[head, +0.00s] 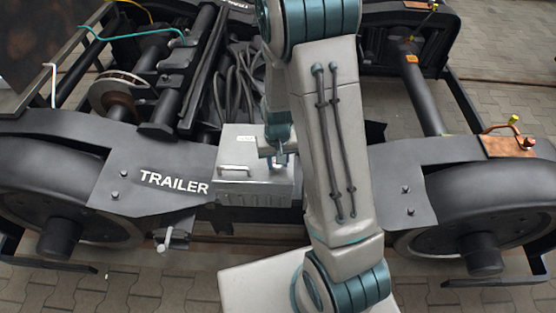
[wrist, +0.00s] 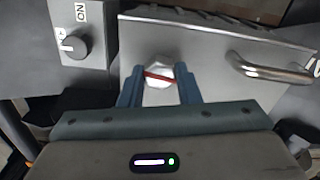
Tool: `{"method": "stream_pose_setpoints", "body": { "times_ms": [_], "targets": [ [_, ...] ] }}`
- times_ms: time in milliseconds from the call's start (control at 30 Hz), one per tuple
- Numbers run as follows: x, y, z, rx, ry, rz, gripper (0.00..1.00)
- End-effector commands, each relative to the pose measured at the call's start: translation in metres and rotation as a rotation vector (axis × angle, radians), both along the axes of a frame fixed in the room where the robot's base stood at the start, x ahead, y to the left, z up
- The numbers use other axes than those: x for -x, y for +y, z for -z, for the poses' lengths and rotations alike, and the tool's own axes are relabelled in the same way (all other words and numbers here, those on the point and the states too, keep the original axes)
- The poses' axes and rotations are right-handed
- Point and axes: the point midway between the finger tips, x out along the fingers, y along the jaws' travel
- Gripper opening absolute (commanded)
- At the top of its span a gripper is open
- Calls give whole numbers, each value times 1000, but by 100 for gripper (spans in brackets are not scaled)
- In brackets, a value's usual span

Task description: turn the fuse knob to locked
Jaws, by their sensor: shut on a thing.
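The fuse knob (wrist: 159,74) is a silver, faceted knob with a red stripe across it, on the face of a light grey metal box (wrist: 215,62). The stripe runs nearly level across the wrist view, its right end slightly lower. My gripper (wrist: 158,71) has a blue finger on each side of the knob and is shut on it. In the head view the grey box (head: 257,190) sits at the middle of the bogie frame. My gripper (head: 278,158) reaches down to its top there, and the knob is mostly hidden by the fingers.
A bar handle (wrist: 270,70) is right of the knob. A small box (wrist: 85,30) with an "ON" label and a dark rotary switch (wrist: 74,46) is at left. The "TRAILER" frame (head: 150,160), wheels and hanging cables (head: 238,85) surround the box.

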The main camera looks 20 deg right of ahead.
Motion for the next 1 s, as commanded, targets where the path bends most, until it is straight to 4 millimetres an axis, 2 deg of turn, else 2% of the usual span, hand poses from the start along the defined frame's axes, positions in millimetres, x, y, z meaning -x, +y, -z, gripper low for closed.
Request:
{"method": "stream_pose_setpoints", "body": {
  "times_ms": [1000],
  "targets": [
    [0, 0, -2, 11, 3, 955, 7]
  ]
}}
